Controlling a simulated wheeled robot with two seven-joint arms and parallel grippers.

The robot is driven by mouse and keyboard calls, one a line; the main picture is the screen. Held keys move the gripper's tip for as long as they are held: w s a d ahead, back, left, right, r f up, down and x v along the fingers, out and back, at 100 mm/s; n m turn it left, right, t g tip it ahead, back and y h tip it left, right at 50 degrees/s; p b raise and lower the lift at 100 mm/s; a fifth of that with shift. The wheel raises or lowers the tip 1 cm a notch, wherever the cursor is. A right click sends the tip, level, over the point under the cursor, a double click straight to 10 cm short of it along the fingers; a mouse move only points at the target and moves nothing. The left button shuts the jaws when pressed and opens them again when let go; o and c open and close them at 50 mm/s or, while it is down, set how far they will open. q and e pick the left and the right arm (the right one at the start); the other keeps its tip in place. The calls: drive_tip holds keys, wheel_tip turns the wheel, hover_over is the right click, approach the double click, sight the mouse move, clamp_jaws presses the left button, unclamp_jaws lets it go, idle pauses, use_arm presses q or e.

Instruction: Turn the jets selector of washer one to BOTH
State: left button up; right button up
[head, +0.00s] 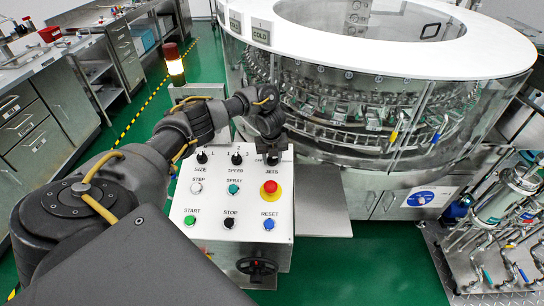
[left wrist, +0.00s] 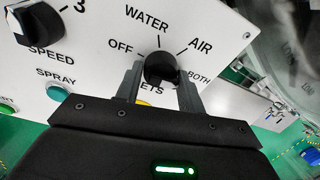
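The jets selector, a black knob (left wrist: 160,68), is on the white control panel (head: 211,215), at its upper right in the head view. In the left wrist view, OFF, WATER, AIR and BOTH are printed around it from left to right. My left gripper (left wrist: 161,84) has one grey finger on each side of the knob, both appearing to touch it. It also shows in the head view (head: 272,138), above the panel and covering much of the knob. I cannot make out which label the knob points to. My right gripper is not in view.
The speed knob (head: 236,160) and size knob (head: 202,158) are left of the jets selector. Below it is a red emergency stop (head: 270,187) on a yellow base. The round glass-walled washer (head: 350,105) stands behind the panel, and a signal lamp (head: 174,62) rises at its left.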

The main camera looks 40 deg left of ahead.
use_arm(q)
drive_tip(key=o, duration=0.4)
drive_tip(key=shift+s, duration=0.1)
wheel_tip(320, 180, up, 11)
drive_tip(key=s+p, duration=0.1)
drive_tip(key=p, duration=0.2)
drive_tip(key=shift+s+d+f, duration=0.15)
drive_tip(key=shift+d+f, duration=0.05)
drive_tip(key=shift+d, duration=0.1)
